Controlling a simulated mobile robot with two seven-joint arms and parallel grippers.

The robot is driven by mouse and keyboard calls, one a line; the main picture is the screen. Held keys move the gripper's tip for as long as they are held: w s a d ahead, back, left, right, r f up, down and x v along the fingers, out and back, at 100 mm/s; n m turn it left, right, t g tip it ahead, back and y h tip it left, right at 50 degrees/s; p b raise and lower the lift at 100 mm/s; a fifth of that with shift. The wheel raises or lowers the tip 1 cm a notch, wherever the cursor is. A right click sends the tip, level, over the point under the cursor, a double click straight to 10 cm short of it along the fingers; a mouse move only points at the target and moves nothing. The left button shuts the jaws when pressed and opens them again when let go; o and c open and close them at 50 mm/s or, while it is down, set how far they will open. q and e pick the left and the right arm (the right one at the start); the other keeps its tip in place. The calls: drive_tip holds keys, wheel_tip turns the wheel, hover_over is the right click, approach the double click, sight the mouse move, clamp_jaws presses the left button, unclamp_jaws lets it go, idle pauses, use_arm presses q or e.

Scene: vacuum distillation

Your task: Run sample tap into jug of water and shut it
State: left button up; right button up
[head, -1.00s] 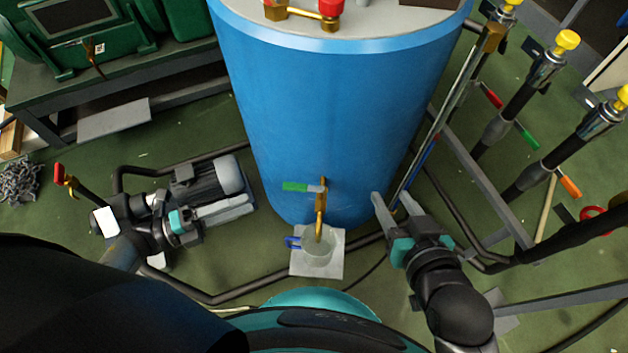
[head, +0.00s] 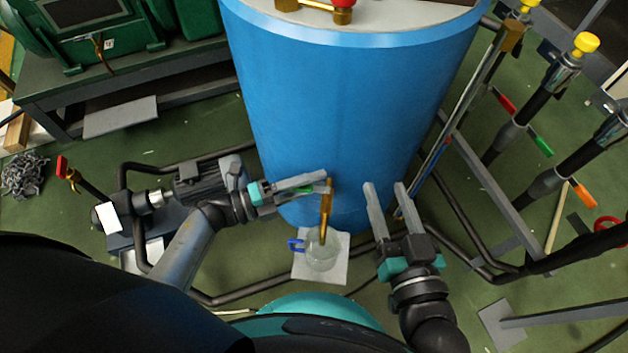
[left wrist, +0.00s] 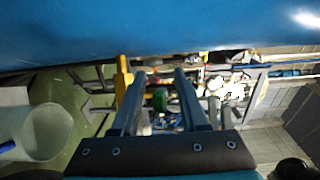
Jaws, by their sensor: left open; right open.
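The brass sample tap (head: 326,207) sticks out low on the front of the blue tank (head: 345,110). Its green lever (head: 306,190) points left. My left gripper (head: 327,182) is open, its fingers on either side of the lever, which also shows between them in the left wrist view (left wrist: 160,99). I cannot tell whether they touch it. The clear jug (head: 322,252) stands under the tap's spout, its blue handle (head: 296,245) to the left. I cannot make out running water or a level. My right gripper (head: 385,187) is open and empty, right of the tap.
The jug stands on a pale square mat (head: 336,269) on the green floor. A dark pipe (head: 250,296) runs along the floor around the tank's base. A pump (head: 205,178) stands left, behind my left arm. Pipes with coloured levers (head: 540,145) stand at the right.

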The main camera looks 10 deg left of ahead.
use_arm(q)
drive_tip(key=shift+w+d, duration=0.2)
drive_tip(key=shift+d, duration=0.05)
clamp_jaws()
idle(1.4)
